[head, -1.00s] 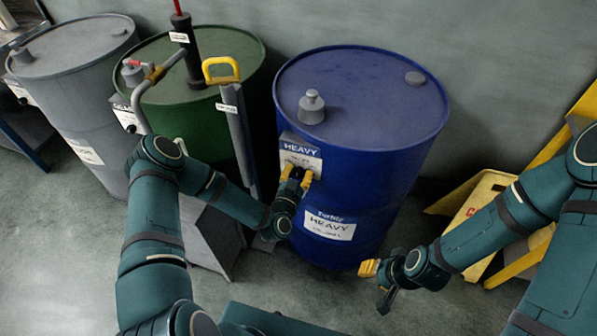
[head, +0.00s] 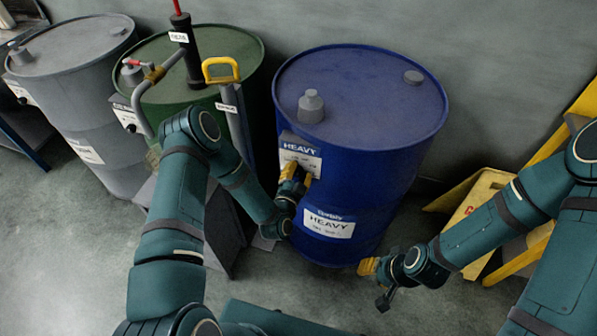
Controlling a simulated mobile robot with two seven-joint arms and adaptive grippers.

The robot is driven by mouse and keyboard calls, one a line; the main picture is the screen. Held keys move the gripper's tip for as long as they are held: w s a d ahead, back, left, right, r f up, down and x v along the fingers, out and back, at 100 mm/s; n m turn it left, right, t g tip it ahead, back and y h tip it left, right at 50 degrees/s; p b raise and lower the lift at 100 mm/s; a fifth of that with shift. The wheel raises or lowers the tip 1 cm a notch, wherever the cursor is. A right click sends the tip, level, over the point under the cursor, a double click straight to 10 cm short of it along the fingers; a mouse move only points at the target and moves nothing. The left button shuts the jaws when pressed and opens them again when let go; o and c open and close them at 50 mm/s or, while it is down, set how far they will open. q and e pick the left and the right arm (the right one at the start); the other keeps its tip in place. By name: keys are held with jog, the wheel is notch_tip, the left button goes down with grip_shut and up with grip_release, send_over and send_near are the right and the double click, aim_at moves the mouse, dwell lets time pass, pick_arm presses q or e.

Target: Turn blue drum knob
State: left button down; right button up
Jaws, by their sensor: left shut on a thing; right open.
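The blue drum (head: 355,110) stands upright in the middle, with a grey cap on its lid and white "HEAVY" labels on its side. My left gripper (head: 294,176) is at the drum's near left side, just under the upper label (head: 302,152). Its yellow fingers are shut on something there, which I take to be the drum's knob. The fingers and wrist hide the knob. My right gripper (head: 374,280) is open and empty, to the right of the drum's base and apart from it.
A green drum (head: 225,50) with a hand pump (head: 187,45) and a yellow-handled tool (head: 221,70) stands left of the blue drum. A grey drum (head: 70,45) is at far left. A yellow metal frame (head: 470,205) stands at right. Floor is clear at lower left.

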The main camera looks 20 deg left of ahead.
pick_arm(q)
jog(key=shift+r, duration=0.1)
dwell(0.3)
jog(key=c, duration=0.6)
grip_release()
jog(key=shift+o, duration=0.2)
jog(key=shift+s, duration=0.3)
jog(key=s, duration=1.1)
jog(key=shift+s+a, duration=0.15)
